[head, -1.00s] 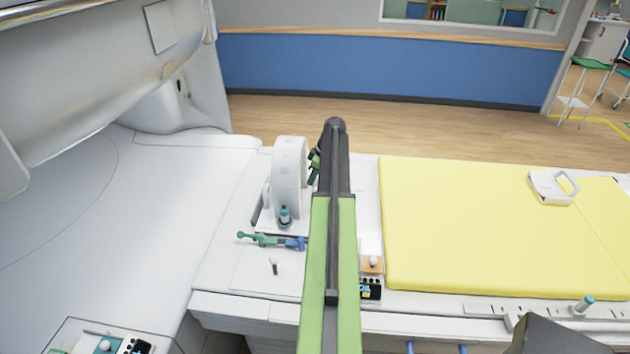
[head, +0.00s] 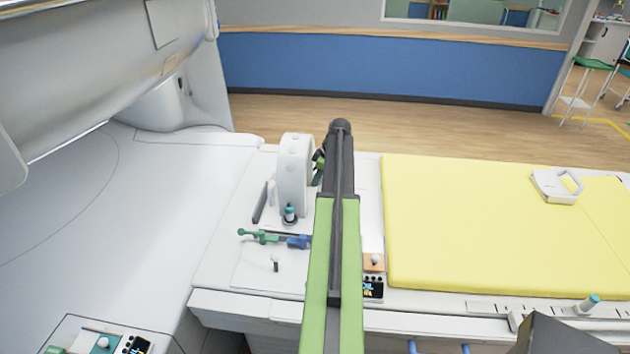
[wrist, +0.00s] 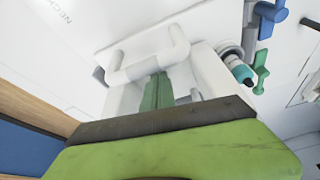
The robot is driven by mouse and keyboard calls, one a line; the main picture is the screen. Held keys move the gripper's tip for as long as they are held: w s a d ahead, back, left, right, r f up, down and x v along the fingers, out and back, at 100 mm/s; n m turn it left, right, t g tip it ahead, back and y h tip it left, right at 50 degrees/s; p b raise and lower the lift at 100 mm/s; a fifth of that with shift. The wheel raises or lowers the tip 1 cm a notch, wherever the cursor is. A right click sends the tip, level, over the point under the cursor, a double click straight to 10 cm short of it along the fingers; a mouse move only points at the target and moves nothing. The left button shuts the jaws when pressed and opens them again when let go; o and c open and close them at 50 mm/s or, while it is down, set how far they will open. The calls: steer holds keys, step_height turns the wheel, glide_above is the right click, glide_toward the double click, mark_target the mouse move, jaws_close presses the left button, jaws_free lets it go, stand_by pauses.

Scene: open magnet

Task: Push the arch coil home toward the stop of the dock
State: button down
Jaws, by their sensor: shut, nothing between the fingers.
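The arch coil (head: 293,175) is a white arch standing upright on the table, just left of my arm in the head view. A dark upright plate (head: 261,203), perhaps the stop, stands left of it with a small gap visible. The dock under the coil is largely hidden. A teal-topped knob (head: 290,212) is at its near foot. My gripper (head: 319,165) is shut and empty at the coil's right side, partly hidden by my arm. In the wrist view, its green fingers (wrist: 158,91) reach the coil's white handle bar (wrist: 148,60); contact is unclear.
A green lever (head: 258,236) and a blue lever (head: 298,242) lie in front of the coil. A small knob (head: 275,261) stands nearer. A yellow mat (head: 460,230) fills the right, with another white coil (head: 557,186) on it. The table is clear left of the plate.

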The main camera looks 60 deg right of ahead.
steer(key=a+p+v, duration=0.1)
steer(key=p+v, duration=0.8)
steer(key=v, duration=0.1)
steer(key=s+d+f+n+b, duration=0.2)
steer(key=s+d, duration=0.2)
steer(key=s, duration=0.4)
steer(key=w+a+f+b, duration=0.3)
steer(key=w+f+b, duration=0.3)
steer(key=f+b, duration=0.3)
steer(key=shift+w+f, duration=0.25)
steer(key=shift+w+a+g, duration=0.15)
steer(key=shift+w+a, duration=0.1)
steer(key=shift+w, duration=0.3)
steer(key=shift+w+a+g, duration=0.15)
steer(key=shift+w+a, duration=0.15)
steer(key=shift+w, duration=0.3)
